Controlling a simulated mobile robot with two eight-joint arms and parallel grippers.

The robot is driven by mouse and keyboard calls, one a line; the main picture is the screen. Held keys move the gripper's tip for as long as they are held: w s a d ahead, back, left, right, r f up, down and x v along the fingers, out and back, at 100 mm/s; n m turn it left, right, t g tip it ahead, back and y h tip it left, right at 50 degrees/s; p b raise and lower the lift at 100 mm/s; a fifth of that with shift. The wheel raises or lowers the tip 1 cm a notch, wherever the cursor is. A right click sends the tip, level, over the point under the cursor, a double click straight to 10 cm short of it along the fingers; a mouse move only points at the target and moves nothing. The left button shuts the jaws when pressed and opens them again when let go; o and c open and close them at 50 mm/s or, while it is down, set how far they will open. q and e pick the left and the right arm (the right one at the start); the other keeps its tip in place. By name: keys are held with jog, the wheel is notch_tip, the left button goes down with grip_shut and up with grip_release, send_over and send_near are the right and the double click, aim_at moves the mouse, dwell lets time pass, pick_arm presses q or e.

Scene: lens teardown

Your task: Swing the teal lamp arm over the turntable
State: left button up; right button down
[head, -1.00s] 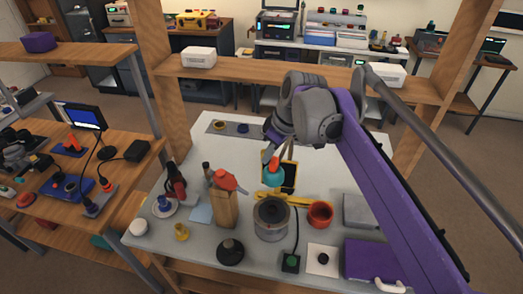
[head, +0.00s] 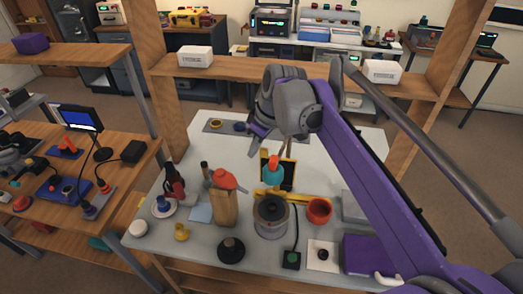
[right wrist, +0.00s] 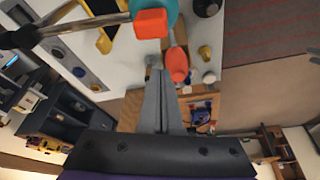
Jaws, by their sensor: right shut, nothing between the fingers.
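The teal lamp head (head: 273,176) with its orange tip (head: 274,160) shows just above the grey turntable (head: 271,218) in the head view. I cannot tell whether it hangs directly over the turntable. In the right wrist view the orange tip (right wrist: 150,23) and part of the teal head (right wrist: 169,8) are at the top, with the dark lamp arm (right wrist: 70,28) running left. My right gripper (head: 253,150) is up and left of the lamp head. Its fingers (right wrist: 160,72) are shut and empty, apart from the orange tip. My left gripper is out of view.
A wooden block with an orange-red item on top (head: 223,205) stands left of the turntable. A red-orange bowl (head: 319,211) and a purple box (head: 366,256) are to the right. A yellow bar (head: 305,197) lies behind. The far white tabletop is mostly clear.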

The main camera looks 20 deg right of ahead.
jog(key=v, duration=0.9)
jog(key=shift+w+d, duration=0.3)
jog(key=shift+s+d+r, duration=0.1)
jog(key=shift+s+r, duration=0.05)
